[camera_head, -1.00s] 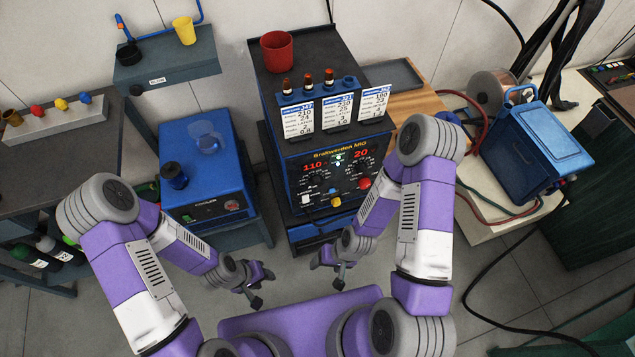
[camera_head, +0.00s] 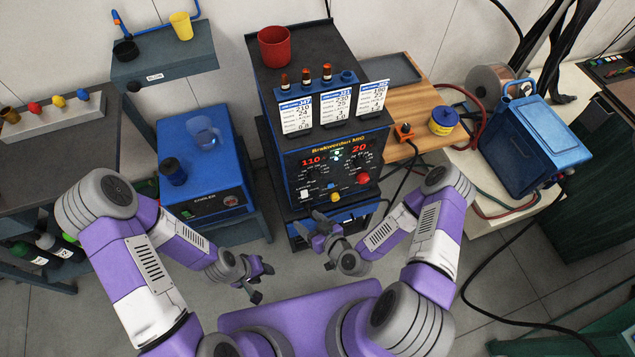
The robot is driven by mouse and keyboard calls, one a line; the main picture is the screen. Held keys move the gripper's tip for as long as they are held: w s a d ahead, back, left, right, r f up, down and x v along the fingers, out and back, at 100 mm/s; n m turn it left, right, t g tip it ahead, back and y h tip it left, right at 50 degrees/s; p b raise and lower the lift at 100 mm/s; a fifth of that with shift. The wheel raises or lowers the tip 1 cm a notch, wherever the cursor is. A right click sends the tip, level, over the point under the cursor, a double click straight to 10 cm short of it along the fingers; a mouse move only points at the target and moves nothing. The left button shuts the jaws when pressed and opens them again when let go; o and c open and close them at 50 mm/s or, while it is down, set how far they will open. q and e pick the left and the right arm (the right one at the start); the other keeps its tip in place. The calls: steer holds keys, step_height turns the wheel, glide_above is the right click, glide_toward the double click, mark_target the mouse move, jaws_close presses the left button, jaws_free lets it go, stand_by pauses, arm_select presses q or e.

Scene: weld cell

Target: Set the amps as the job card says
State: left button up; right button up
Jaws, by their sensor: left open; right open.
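The welder (camera_head: 270,150) is a dark box whose front panel (camera_head: 333,168) shows red digits, 110 on the left and 20 on the right. Knobs sit below the digits, with a red one at the right and a yellow one low in the middle. Three job cards stand on its top front edge: left card (camera_head: 296,115), middle card (camera_head: 339,104), right card (camera_head: 373,95). My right gripper (camera_head: 316,229) is open and empty, just below the panel. My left gripper (camera_head: 255,282) is open and empty, lower left.
A red cup (camera_head: 276,46) stands on the welder. A blue cooler (camera_head: 213,178) stands at its left. A wooden bench (camera_head: 413,88) at its right carries an orange-and-black connector (camera_head: 404,132) and a blue-yellow tin (camera_head: 443,120). A blue case (camera_head: 535,140) stands farther right.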

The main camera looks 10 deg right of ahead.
mark_target(316, 181)
steer(key=w+d+r+m+t+h, duration=0.2)
steer(key=d+r+t+h, duration=0.3)
steer(key=t, duration=0.1)
steer(key=w, duration=0.7)
steer(key=shift+w+a+r+b, duration=0.1)
steer(key=shift+w+r+b, duration=0.1)
steer(key=shift+w+b, duration=0.15)
steer(key=shift+s, duration=0.1)
steer(key=c, duration=1)
steer(key=shift+c, duration=0.2)
